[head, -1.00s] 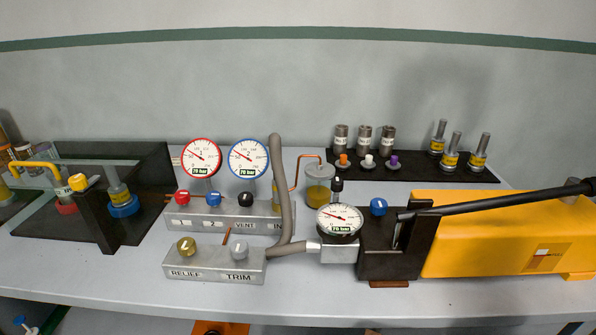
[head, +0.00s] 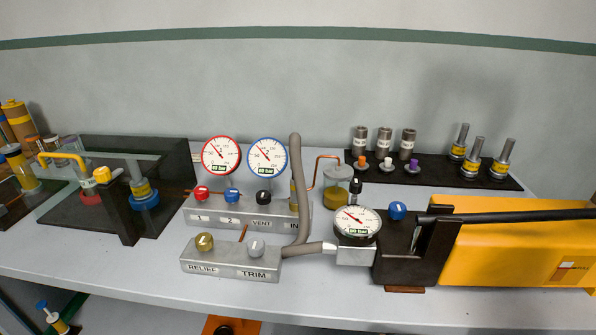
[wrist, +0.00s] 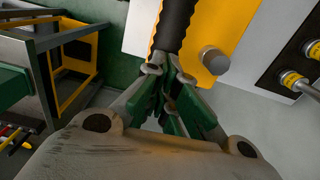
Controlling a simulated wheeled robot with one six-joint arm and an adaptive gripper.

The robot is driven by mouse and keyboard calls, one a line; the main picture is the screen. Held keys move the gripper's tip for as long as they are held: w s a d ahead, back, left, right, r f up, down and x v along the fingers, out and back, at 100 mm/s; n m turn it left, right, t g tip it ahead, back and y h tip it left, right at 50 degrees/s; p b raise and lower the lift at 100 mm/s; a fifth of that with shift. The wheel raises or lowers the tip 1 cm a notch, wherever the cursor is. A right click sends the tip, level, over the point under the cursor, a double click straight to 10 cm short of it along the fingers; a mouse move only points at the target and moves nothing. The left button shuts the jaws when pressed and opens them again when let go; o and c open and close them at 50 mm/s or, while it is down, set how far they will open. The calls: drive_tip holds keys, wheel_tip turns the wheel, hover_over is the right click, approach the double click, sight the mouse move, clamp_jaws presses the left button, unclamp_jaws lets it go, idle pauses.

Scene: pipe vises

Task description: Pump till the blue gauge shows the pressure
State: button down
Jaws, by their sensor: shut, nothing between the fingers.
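The blue-rimmed gauge (head: 267,157) stands on the valve block at the back, beside a red-rimmed gauge (head: 221,156); both needles point up-left. Its green plate carries a bar reading too small to read surely. A third dial (head: 357,222) sits at the pump's hose end. The yellow pump (head: 500,245) is at the right; its black lever (head: 490,215) lies nearly level and runs out of the head view. In the wrist view my gripper (wrist: 172,95) is shut and empty at the lever's black grip (wrist: 176,25); whether they touch is unclear.
The valve block has red (head: 201,192), blue (head: 232,195) and black (head: 263,197) knobs. The relief and trim block (head: 230,265) is in front. A black rack (head: 445,172) of fittings stands behind the pump. A dark vise stand (head: 120,210) is at the left.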

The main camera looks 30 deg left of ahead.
drive_tip(key=shift+d+f, duration=0.15)
drive_tip(key=shift+f, duration=1.5)
drive_tip(key=r, duration=0.7)
drive_tip(key=shift+s+a+r, duration=0.1)
drive_tip(key=shift+a, duration=0.3)
wheel_tip(320, 180, up, 7)
drive_tip(key=a, duration=0.2)
drive_tip(key=shift+s, duration=0.4)
wheel_tip(320, 180, up, 5)
drive_tip(key=s+d+f+n+t, duration=0.1)
drive_tip(key=s+f+n, duration=0.15)
drive_tip(key=s, duration=0.35)
drive_tip(key=s+f+n+t, duration=0.1)
drive_tip(key=s+f+n, duration=0.1)
drive_tip(key=s+n, duration=0.25)
drive_tip(key=s+f+n+t, duration=0.2)
drive_tip(key=s+f+n, duration=0.4)
drive_tip(key=s+f, duration=0.4)
drive_tip(key=shift+d, duration=0.25)
